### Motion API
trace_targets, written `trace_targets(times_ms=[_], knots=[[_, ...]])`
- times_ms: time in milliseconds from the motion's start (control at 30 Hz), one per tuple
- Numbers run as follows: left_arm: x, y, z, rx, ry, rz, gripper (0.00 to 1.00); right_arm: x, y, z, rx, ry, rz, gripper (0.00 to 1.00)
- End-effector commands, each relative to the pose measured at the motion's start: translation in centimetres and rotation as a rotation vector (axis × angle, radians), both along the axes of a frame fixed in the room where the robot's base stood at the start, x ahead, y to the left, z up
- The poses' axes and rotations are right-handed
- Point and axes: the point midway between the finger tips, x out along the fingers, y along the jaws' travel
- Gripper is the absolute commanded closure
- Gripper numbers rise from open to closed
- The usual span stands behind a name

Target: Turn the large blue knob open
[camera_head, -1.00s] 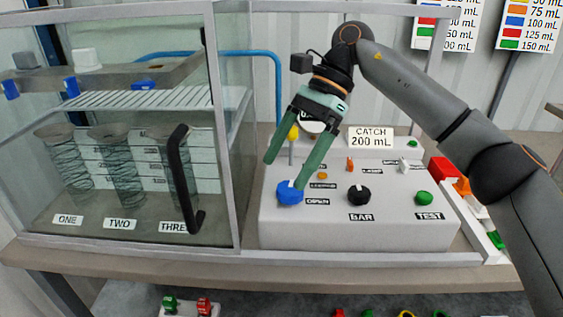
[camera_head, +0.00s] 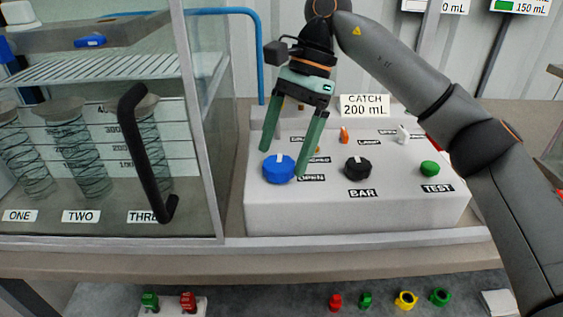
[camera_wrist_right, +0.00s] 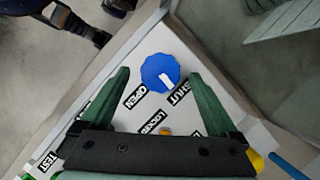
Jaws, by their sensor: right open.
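The large blue knob (camera_head: 279,168) is on the left front of the white control panel (camera_head: 310,213); its white pointer mark is visible. In the right wrist view the blue knob (camera_wrist_right: 160,72) lies ahead of and between the two green fingers, with its white mark toward the SHUT label (camera_wrist_right: 180,93) and the OPEN label (camera_wrist_right: 135,97) beside that. My right gripper (camera_head: 283,163) is open and empty, its fingers pointing down around the knob from above. In the head view one fingertip is left of the knob and the other right of it. I cannot tell whether either touches. My left gripper is not in view.
A black knob (camera_head: 357,168) and a green knob (camera_head: 430,169) sit to the right on the panel, with small switches behind. A glass-fronted cabinet with a black handle (camera_head: 147,152) stands left. Loose coloured parts lie below the bench edge.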

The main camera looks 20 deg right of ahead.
Motion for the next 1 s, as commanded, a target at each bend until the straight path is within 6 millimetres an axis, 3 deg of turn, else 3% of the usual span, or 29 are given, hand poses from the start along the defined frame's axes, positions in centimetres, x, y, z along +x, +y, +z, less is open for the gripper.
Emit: trace_targets(times_ms=[167, 467, 1000], knots=[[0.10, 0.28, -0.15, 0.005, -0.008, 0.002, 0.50, -0.23, 0.48, -1.37, 0.000, 0.000, -0.001, 0.04], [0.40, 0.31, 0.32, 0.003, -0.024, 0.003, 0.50, -0.26, 0.58, -1.52, 0.000, 0.000, -0.001, 0.04], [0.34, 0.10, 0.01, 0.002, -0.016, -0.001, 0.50, -0.26, 0.56, -1.49, 0.000, 0.000, -0.001, 0.64]])
